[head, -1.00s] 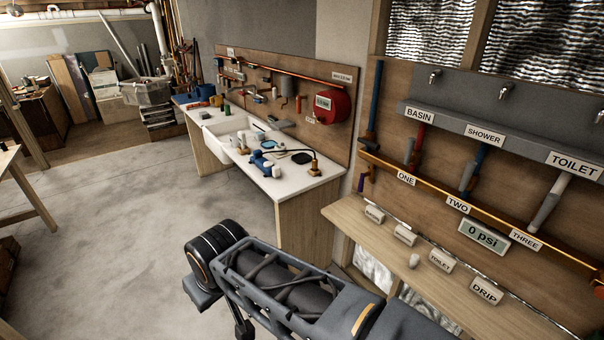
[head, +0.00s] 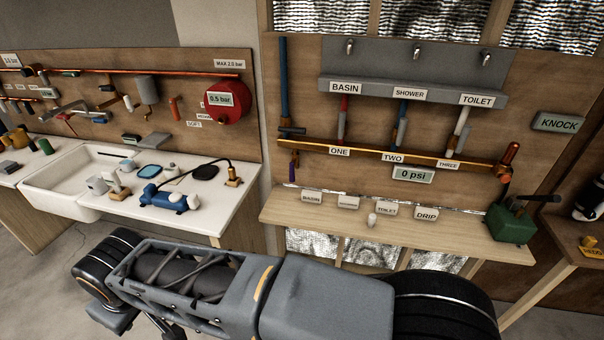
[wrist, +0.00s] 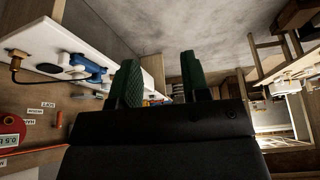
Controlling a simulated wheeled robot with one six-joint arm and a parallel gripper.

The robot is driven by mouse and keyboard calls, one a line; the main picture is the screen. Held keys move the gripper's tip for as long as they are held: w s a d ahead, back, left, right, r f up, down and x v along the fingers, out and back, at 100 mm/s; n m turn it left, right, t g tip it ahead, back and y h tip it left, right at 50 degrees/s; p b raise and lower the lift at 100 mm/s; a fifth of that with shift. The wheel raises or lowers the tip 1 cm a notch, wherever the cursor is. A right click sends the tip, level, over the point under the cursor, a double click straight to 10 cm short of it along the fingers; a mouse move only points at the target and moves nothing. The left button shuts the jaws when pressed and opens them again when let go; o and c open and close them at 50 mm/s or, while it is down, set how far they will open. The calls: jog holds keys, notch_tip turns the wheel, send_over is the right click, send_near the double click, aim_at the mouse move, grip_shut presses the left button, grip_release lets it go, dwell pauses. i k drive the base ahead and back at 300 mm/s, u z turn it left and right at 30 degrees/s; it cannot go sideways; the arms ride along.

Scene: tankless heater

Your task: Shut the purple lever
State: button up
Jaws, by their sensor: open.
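A small purple lever (head: 293,166) hangs at the left end of the copper manifold pipe (head: 360,151) on the wooden panel, just below the blue pipe, in the head view. My gripper (wrist: 165,85) shows only in the wrist view, where its two green fingers stand apart with nothing between them. It is away from the lever, which is not visible in the wrist view. The wrist view looks toward the white sink counter and the floor, with the room turned on its side. In the head view my arm lies across the bottom, in front of the shelf.
A wooden shelf (head: 345,225) with several label blocks juts out below the pipe. A green pump box (head: 512,224) stands at its right end. The white counter (head: 185,208) at left holds a blue pump (head: 170,199). A red gauge drum (head: 228,104) hangs above it.

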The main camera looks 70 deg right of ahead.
aim_at(292, 176)
jog(key=z, duration=1)
jog(key=i, duration=0.95)
jog(key=z, duration=0.95)
